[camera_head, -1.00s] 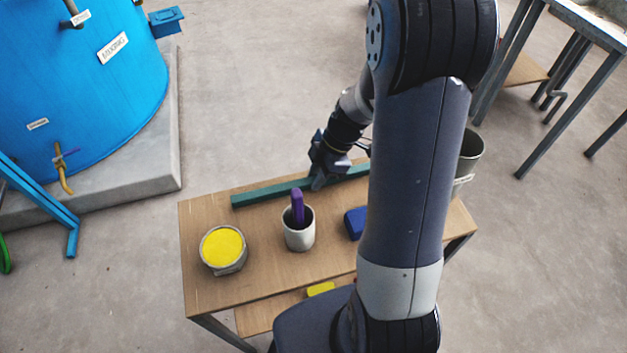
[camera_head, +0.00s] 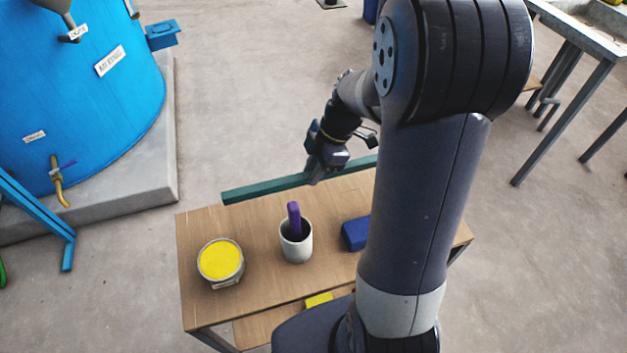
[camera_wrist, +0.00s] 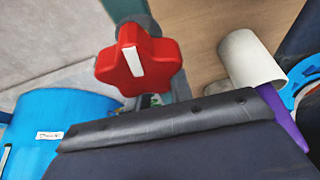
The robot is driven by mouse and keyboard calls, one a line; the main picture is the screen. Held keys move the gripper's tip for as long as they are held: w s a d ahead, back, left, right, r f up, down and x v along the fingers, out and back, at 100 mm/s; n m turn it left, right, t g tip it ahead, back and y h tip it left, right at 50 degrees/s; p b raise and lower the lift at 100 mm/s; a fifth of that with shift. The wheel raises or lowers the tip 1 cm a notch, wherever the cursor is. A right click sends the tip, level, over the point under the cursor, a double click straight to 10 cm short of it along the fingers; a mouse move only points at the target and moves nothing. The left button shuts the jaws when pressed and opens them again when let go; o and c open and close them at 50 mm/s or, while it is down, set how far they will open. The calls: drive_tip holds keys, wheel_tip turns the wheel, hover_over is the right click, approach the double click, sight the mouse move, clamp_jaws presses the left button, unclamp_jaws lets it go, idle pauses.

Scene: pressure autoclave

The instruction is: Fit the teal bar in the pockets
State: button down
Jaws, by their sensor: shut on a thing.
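The long teal bar (camera_head: 255,190) is in my gripper (camera_head: 316,178), which grips it near its middle. The bar appears raised above the table's far edge, running left to right with its right end a little higher in the picture. The right end nears my arm, and the fingertips are small and partly hidden by the wrist. In the wrist view, the dark housing of my wrist covers the lower part and hides the grip. I cannot make out the pockets in either view.
A wooden table (camera_head: 200,275) holds a yellow-topped tin (camera_head: 221,261), a pale cup (camera_head: 296,245) with a purple item (camera_head: 294,219), and a blue block (camera_head: 355,234). A blue tank (camera_head: 85,110) stands left on a concrete plinth. A red lobed knob (camera_wrist: 140,60) shows close in the wrist view.

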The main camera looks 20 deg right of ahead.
sight(306, 173)
wheel_tip(306, 173, up, 3)
drive_tip(key=shift+f, duration=0.15)
drive_tip(key=shift+w+r+m+p, duration=0.1)
drive_tip(key=shift+r+m+p, duration=0.15)
drive_tip(key=shift+m+p, duration=0.05)
drive_tip(key=w+m+t+h+p, duration=0.1)
drive_tip(key=m+p, duration=0.1)
drive_tip(key=m, duration=0.3)
drive_tip(key=w+f+m+t+h+p, duration=0.1)
drive_tip(key=w+m+t+h+p, duration=0.1)
drive_tip(key=m, duration=0.4)
drive_tip(key=w+m+t+h+p, duration=0.1)
drive_tip(key=w+m+p, duration=0.1)
drive_tip(key=m, duration=0.4)
drive_tip(key=shift+w+a+f+t+p, duration=0.1)
drive_tip(key=shift+w+f+t+p, duration=0.15)
drive_tip(key=shift+p, duration=0.4)
